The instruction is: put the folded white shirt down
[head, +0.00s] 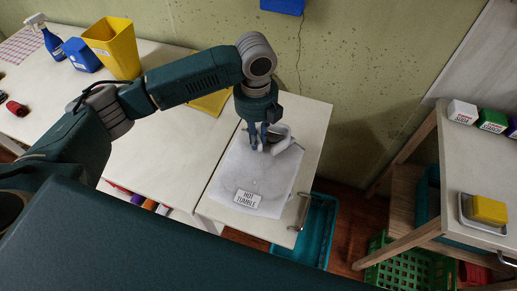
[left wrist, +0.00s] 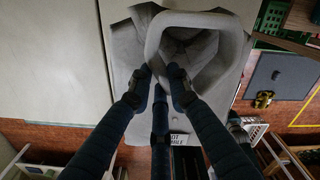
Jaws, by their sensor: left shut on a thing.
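The folded white shirt (head: 250,170) is flat over the small pale table (head: 312,125), its collar at the far end. My left gripper (head: 264,138) points down at the collar and is shut on it. In the left wrist view the shirt (left wrist: 125,55) looks grey, and its collar loop stands up around the fingertips (left wrist: 160,75). I cannot tell whether the shirt's underside touches the table. A "HOT TUMBLE" label (head: 247,199) shows at the shirt's near edge. My right gripper is not in view.
A long pale counter (head: 165,150) adjoins on the left, with a yellow bin (head: 115,47), blue bin (head: 81,54) and spray bottle (head: 50,40). A teal basket (head: 318,232) and green crate (head: 405,265) are on the floor. A bench (head: 455,165) stands right.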

